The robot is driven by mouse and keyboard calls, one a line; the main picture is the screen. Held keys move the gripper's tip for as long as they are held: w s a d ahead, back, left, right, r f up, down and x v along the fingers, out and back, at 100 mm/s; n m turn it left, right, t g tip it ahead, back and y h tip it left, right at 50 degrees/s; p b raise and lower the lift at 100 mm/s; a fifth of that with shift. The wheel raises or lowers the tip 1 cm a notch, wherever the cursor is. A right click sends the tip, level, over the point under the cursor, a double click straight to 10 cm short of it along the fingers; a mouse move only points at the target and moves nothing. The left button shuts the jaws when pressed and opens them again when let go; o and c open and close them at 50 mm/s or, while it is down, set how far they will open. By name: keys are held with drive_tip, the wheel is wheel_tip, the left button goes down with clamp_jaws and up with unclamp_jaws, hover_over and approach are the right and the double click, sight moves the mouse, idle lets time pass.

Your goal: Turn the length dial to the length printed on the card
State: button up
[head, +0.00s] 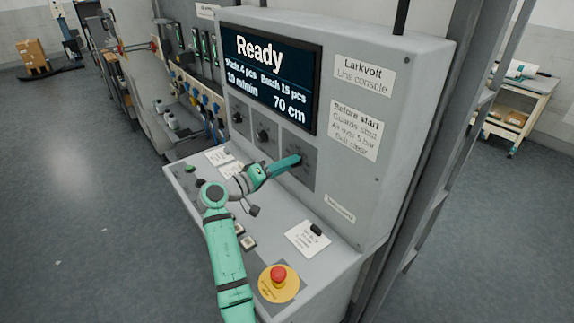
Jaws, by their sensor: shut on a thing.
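The grey line console has a row of dials under its dark screen (268,78). The screen reads "Ready", "Batch 15 pcs", "10 m/min" and "70 cm". My gripper (298,160) is at the rightmost dial (299,161) and shut on its knob; the fingers hide most of it and its scale. A white card (306,241) lies on the sloping desk below, with a small black object (316,230) at its upper edge. Its print is too small to read. More white cards (217,157) lie at the desk's left part, also unreadable.
Two other dials (262,134) sit left of the gripped one. A red emergency button (278,275) on a yellow disc and small square buttons (248,243) stand on the desk near my arm. Printed signs (355,128) are on the panel at right. Open floor lies left.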

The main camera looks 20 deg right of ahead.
drive_tip(key=shift+f+m, duration=0.1)
drive_tip(key=shift+m, duration=0.2)
drive_tip(key=o, duration=1)
drive_tip(key=shift+o, duration=0.2)
drive_tip(key=v, duration=1.1)
drive_tip(key=shift+s+d, duration=0.1)
drive_tip(key=shift+s, duration=0.05)
